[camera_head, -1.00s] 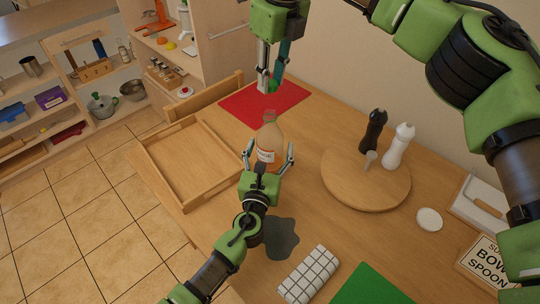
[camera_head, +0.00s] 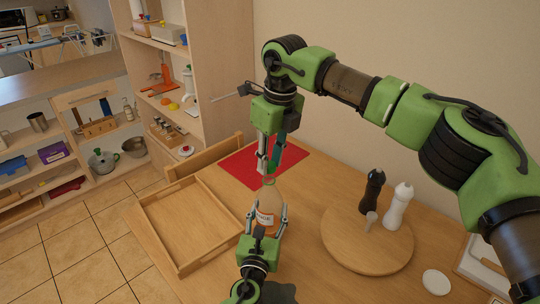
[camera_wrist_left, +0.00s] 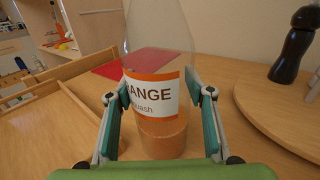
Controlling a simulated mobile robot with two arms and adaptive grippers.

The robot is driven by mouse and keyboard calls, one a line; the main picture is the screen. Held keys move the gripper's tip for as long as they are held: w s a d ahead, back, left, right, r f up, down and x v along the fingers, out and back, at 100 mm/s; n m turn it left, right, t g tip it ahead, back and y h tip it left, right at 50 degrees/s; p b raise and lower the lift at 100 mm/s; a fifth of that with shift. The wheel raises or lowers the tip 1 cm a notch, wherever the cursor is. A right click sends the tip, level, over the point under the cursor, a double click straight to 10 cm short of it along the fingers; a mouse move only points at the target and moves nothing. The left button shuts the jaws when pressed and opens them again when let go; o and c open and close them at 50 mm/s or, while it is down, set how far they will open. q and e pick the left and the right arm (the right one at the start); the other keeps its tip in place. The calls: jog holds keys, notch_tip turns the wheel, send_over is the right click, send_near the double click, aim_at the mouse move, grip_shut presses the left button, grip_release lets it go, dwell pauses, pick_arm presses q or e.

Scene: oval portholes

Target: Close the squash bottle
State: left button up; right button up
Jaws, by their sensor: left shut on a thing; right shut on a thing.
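The squash bottle (camera_head: 268,199) stands upright on the table, clear with an orange-and-white label and orange liquid low inside. My left gripper (camera_head: 267,216) is shut around its body. The left wrist view shows the bottle (camera_wrist_left: 155,95) between the two fingers of that gripper (camera_wrist_left: 157,97). My right gripper (camera_head: 269,174) points down right over the bottle's neck, shut on a small green cap (camera_head: 269,180). The cap is at the bottle's mouth; whether it touches or is seated, I cannot tell. The bottle's top is out of the left wrist view.
A wooden tray (camera_head: 183,268) lies left of the bottle, and a red mat (camera_head: 240,167) lies behind it. A round wooden board (camera_head: 345,258) with a dark mill (camera_head: 372,192) and a white mill (camera_head: 398,208) stands to the right.

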dwell(0.5)
jog(key=shift+f, duration=0.85)
jog(key=shift+f, duration=0.55)
jog(key=m, duration=0.5)
jog(key=shift+a+m+t+h, duration=0.15)
jog(key=shift+m+t+h, duration=0.15)
jog(key=shift+m+h, duration=0.1)
jog(key=m+h, duration=0.1)
jog(key=m, duration=0.6)
jog(key=shift+a, duration=0.2)
jog(key=m, duration=0.6)
jog(key=shift+a+h, duration=0.1)
jog(key=shift+h, duration=0.3)
jog(key=m+g, duration=0.1)
jog(key=m, duration=0.3)
jog(key=shift+w, duration=0.1)
jog(key=m+g, duration=0.1)
jog(key=m, duration=0.5)
jog(key=shift+w, duration=0.1)
